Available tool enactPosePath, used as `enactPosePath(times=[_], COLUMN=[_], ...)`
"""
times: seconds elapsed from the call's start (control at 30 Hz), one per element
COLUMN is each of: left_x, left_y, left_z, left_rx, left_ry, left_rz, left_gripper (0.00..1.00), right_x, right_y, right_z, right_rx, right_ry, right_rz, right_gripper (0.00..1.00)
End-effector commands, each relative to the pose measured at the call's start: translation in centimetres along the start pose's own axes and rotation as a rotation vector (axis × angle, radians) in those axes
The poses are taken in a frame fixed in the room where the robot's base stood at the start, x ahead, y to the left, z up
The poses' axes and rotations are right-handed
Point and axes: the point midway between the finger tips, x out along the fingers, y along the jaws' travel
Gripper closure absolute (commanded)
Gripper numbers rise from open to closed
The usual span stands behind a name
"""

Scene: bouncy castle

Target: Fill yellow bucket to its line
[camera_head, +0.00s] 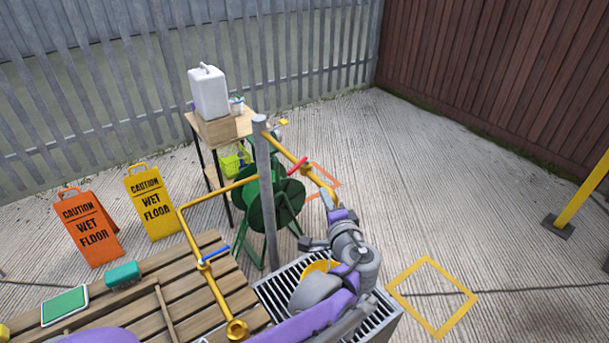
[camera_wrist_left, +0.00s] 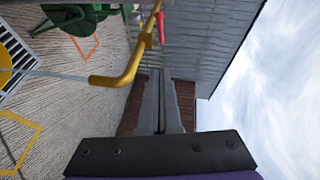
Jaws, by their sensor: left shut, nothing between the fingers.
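The yellow bucket (camera_head: 318,268) stands on the metal drain grate, mostly hidden behind my left arm. A yellow pipe (camera_head: 320,184) with a red lever (camera_head: 298,165) runs from a grey post. In the left wrist view, the pipe's spout (camera_wrist_left: 118,76) shows a thin pale streak from its mouth toward the grate, looking like water. The red lever (camera_wrist_left: 160,27) shows there too. My left gripper (camera_head: 327,197) is shut and empty beside the pipe's end; its closed fingers show in the wrist view (camera_wrist_left: 160,78). The bucket's line and water level are hidden. My right gripper is out of view.
A second yellow pipe with a blue lever (camera_head: 214,257) ends over the slatted wooden bench (camera_head: 190,290). A green hose reel (camera_head: 277,205) stands behind the post. Two wet-floor signs (camera_head: 150,203) stand left. The paved floor at right is open.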

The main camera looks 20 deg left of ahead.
Motion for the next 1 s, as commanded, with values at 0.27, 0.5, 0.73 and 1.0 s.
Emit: enactPosePath(times=[0.27,0.5,0.73,1.0], left_x=[3.4,8.7,11.7,12.8], left_y=[-0.3,-0.4,-0.5,-0.4], left_z=[-0.1,-0.1,1.7,2.7], left_rx=[0.011,0.009,0.008,0.008], left_ry=[-0.001,-0.001,-0.001,0.002], left_rz=[-0.011,-0.01,-0.01,-0.009], left_gripper=[1.0,1.0,1.0,1.0], right_x=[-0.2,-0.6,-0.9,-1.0], right_y=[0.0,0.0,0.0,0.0], right_z=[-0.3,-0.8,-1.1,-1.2], right_rx=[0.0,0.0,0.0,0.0], right_ry=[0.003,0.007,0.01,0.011], right_rz=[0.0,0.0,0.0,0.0], right_gripper=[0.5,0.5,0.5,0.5])
